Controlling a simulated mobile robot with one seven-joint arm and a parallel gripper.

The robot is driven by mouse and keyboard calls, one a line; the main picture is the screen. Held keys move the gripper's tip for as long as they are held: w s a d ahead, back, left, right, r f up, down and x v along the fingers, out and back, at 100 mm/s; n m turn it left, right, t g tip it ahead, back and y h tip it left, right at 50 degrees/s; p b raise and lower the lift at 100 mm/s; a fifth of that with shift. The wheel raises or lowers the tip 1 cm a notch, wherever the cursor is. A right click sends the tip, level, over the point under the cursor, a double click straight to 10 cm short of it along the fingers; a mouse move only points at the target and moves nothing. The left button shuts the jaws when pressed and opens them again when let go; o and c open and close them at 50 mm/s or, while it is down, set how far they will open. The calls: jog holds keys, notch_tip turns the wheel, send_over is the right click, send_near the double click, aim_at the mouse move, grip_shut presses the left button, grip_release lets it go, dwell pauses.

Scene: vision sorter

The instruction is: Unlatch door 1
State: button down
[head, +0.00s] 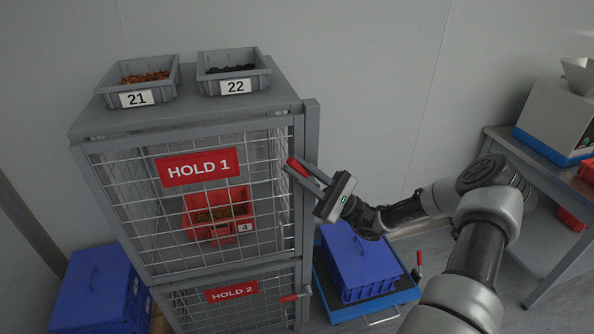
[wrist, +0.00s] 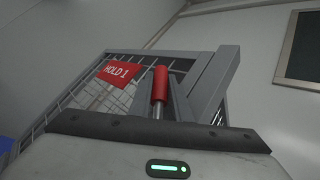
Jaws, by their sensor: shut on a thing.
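Door 1 (head: 222,270) is the upper wire-mesh door of the grey cage, with a red HOLD 1 sign (head: 198,166). It looks closed against the frame. Its red latch handle (head: 297,166) is near the top of the door's right edge. My gripper (head: 306,177) comes in from the right and is shut on this handle. In the wrist view the red grip (wrist: 160,86) on its metal rod stands in front of my gripper; a grey finger shows just right of it, and the rod's lower end is hidden.
A lower door with a HOLD 2 sign (head: 232,290) has its own red handle (head: 295,297). Grey bins 21 (head: 139,99) and 22 (head: 236,86) stand on top. A red bin (head: 220,238) is inside. A blue crate (head: 360,262) stands on a cart below my arm.

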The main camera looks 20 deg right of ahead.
dwell(0.3)
jog(key=c, duration=1.6)
grip_release()
jog(key=shift+c, duration=0.2)
